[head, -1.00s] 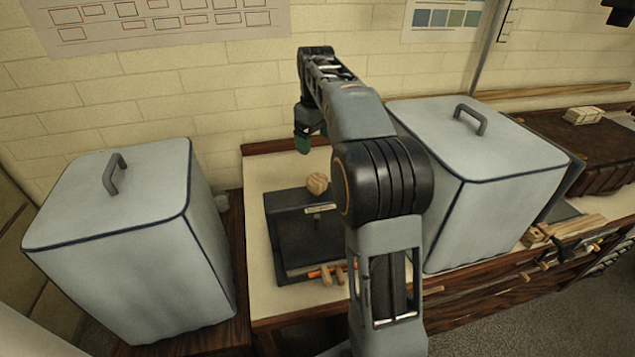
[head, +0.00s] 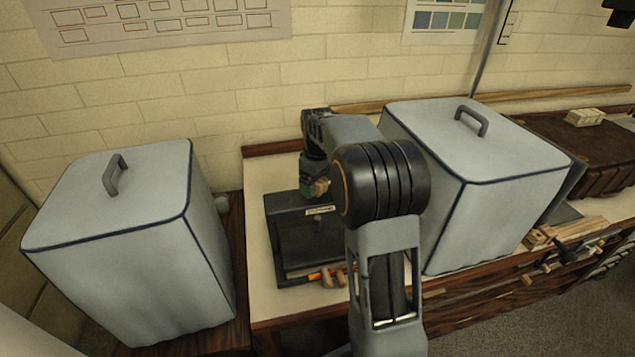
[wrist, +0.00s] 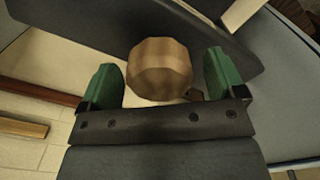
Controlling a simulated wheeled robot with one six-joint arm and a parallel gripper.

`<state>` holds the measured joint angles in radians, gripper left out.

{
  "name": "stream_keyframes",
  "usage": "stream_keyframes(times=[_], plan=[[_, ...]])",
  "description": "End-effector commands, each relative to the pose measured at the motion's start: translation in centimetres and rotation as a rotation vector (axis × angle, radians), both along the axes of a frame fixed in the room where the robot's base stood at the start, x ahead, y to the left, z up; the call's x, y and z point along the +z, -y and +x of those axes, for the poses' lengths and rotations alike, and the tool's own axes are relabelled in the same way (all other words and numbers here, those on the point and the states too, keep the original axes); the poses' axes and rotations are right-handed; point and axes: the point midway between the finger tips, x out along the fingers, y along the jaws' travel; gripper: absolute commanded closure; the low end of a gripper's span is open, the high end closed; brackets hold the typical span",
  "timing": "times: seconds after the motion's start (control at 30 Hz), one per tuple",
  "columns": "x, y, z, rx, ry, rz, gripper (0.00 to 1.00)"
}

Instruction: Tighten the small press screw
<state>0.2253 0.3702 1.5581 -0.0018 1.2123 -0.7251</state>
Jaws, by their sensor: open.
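The small press (head: 290,225) is a dark frame standing on the pale bench top between two grey covered boxes. Its screw is topped by a round, faceted wooden knob (wrist: 160,70), which also shows in the head view (head: 321,187), partly hidden by my gripper. My gripper (wrist: 164,78) has green fingertips and is open. In the wrist view the knob lies between the two fingertips, with a gap on each side. In the head view my gripper (head: 308,187) is down at the knob on top of the press. The screw's shaft is hidden in the wrist view.
A large grey covered box (head: 130,240) stands left of the press, and another (head: 490,190) stands close on the right beside my arm. Small wooden-handled tools (head: 333,277) lie at the press's front. A brick wall is behind.

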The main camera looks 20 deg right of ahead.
Motion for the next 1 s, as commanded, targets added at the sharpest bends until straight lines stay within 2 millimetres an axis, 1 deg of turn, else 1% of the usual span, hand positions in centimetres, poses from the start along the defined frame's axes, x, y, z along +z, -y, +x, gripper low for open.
stream_keyframes(times=[0.1,0.37,0.87,1.0], plan=[[-0.30,0.00,-0.01,0.000,-0.001,0.000,0.11],[-0.32,-0.01,0.00,0.000,0.000,0.000,0.12],[-0.28,-0.02,-0.01,0.000,0.000,0.000,0.60],[-0.27,-0.02,0.00,-0.007,0.000,0.000,0.61]])
